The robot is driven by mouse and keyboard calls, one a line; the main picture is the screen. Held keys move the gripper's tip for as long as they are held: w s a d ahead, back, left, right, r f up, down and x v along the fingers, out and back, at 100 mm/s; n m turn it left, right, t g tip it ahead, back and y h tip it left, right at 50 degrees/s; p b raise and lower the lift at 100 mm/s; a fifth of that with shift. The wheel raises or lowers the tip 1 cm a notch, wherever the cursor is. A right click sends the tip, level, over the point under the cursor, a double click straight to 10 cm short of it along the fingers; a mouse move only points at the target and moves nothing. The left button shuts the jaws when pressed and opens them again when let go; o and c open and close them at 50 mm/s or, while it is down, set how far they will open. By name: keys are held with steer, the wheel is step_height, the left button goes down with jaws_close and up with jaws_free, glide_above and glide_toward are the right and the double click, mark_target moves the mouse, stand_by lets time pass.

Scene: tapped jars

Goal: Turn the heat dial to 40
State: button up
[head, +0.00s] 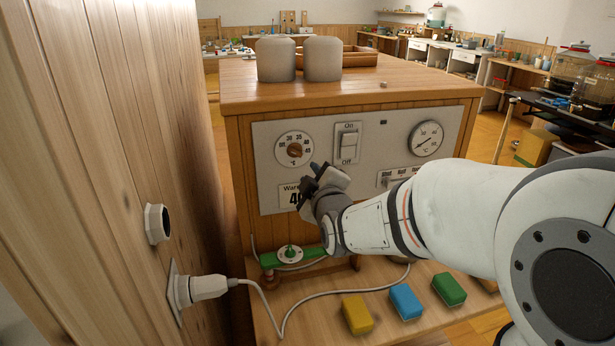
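The heat dial (294,150) is a brown knob on a round white scale, on the grey panel (266,190) at the front of a wooden cabinet. Scale numbers such as 30, 35, 40 and 45 show around it; the exact setting is too small to tell. A card (289,195) below reads "Warm" and "40", partly hidden by my gripper. My gripper (312,176) is just below and right of the dial, apart from it in the picture. Its dark fingers point up and left, and their gap is not clear.
Right of the dial are an On/Off switch (348,144) and a round gauge (427,139). Below are a green lever (290,254) and yellow (357,314), blue (406,301) and green (449,289) blocks. A wooden wall (130,120) with a plugged cable (205,288) stands close left.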

mark_target(297, 154)
steer(key=shift+n+t, duration=0.4)
steer(key=shift+t, duration=0.1)
steer(key=shift+a+r+p+x, duration=0.2)
steer(key=shift+p+x, duration=0.45)
steer(key=shift+x, duration=0.7)
steer(key=shift+a+r+p+x, duration=0.15)
steer(key=shift+p+x, duration=0.55)
steer(key=shift+x, duration=0.65)
steer(key=shift+a+r+p+x, duration=0.15)
steer(key=shift+p+x, duration=0.5)
steer(key=shift+x, duration=0.75)
steer(key=shift+a+f+b, duration=0.1)
steer(key=shift+f+b, duration=0.15)
steer(key=shift+b, duration=0.05)
steer(key=shift+w, duration=0.15)
steer(key=shift+c, duration=0.3)
